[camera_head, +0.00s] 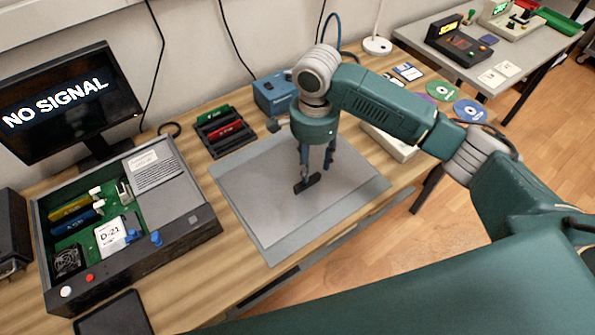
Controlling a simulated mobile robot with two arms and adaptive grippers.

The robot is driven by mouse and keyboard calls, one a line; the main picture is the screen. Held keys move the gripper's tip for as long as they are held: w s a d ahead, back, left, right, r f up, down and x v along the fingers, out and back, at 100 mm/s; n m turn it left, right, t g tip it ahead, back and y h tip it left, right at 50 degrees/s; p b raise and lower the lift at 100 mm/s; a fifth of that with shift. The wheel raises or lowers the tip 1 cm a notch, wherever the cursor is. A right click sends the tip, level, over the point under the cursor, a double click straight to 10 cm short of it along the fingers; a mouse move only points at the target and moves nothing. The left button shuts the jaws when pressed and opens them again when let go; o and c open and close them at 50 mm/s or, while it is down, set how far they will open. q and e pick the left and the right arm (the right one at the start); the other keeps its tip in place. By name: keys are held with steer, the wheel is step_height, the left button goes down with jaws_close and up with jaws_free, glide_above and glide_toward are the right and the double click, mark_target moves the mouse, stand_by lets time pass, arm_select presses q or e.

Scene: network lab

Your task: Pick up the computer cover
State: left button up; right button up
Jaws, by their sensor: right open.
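The computer cover (260,200) is a flat grey panel lying on the wooden table, with a short black handle (307,183) near its middle. My right gripper (316,171) points down over the panel, with its fingers apart at the handle. One finger overlaps the handle in the picture; I cannot tell whether it touches. The gripper is open and holds nothing. The open computer case (190,233) stands left of the panel, with its inside parts showing. My left gripper is not in view.
A monitor (60,105) reading "NO SIGNAL" stands at the back left. A rack with green and red cards (222,131) and a blue box (273,93) stand behind the panel. Discs (469,110) lie at the right. A dark tablet-like object (113,315) lies at the front left.

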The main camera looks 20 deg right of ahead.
mark_target(311, 180)
steer(key=shift+s+f, duration=0.1)
steer(key=shift+f, duration=1.2)
step_height(311, 180, down, 5)
steer(key=shift+r+p, duration=0.1)
steer(key=shift+p, duration=0.45)
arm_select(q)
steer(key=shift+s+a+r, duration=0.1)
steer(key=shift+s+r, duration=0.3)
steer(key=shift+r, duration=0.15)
arm_select(e)
steer(key=shift+c, duration=0.8)
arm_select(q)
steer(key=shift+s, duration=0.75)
arm_select(e)
jaws_close()
